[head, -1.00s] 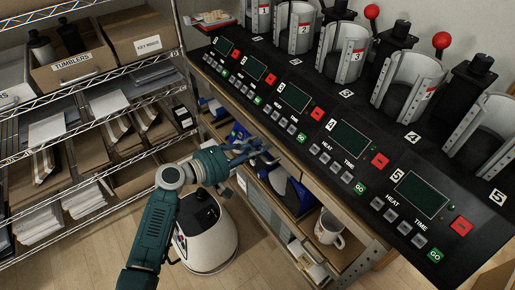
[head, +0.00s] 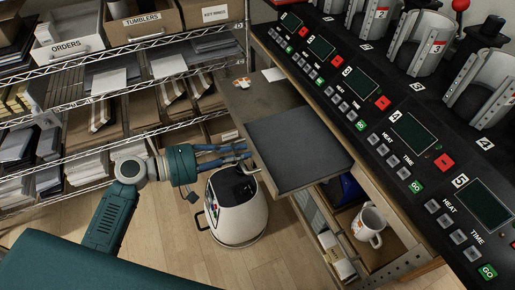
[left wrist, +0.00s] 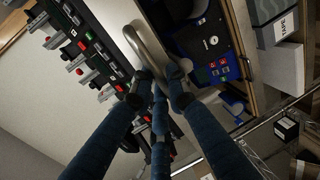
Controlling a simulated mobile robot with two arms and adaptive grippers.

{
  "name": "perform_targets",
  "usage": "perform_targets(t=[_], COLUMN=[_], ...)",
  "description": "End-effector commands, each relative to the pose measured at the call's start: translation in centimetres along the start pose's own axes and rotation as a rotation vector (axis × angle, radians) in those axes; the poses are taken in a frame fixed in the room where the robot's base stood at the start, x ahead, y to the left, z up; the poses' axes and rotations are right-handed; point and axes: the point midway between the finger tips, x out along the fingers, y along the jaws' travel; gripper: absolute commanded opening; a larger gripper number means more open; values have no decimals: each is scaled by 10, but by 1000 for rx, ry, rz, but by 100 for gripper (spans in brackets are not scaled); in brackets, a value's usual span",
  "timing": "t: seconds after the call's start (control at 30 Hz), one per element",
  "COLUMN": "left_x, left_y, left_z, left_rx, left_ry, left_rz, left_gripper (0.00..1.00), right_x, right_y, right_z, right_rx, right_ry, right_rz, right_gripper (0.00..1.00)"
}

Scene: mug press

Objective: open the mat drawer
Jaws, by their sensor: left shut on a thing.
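The mat drawer (head: 245,112) is pulled out from under the press counter, a flat dark panel sticking out over the floor. A darker square mat (head: 297,150) lies on it. My left gripper (head: 243,154) is at the drawer's front edge, shut on its handle. In the left wrist view the curved metal handle (left wrist: 148,48) runs down to the fingers of my left gripper (left wrist: 160,85). The fingers hide the handle's lower end. My right gripper is not in view.
The press row (head: 410,130) stands on the counter above the drawer. A white mug (head: 368,226) sits on a shelf below. A wire rack (head: 150,85) with boxes and paper stands at the left.

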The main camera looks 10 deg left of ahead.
Motion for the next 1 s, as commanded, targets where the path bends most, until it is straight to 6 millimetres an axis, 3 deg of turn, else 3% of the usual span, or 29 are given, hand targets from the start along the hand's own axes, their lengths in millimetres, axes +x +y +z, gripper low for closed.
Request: perform_targets(t=[0.23,0.67,0.7,0.73,1.0], left_x=[-19,-22,-22,-22,-22], left_y=[-7,-7,-7,-7,-6], left_z=[0,0,0,0,0], left_rx=[-1,-1,-1,-1,-1], left_ry=[0,0,0,0,0], left_rz=[-5,-4,-4,-4,-1], left_gripper=[0,0,22,28,31], right_x=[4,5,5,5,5], right_y=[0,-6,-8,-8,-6], right_z=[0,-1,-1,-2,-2], right_rx=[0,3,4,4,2], right_ry=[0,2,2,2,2], right_rz=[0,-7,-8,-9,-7], right_gripper=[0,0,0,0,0])
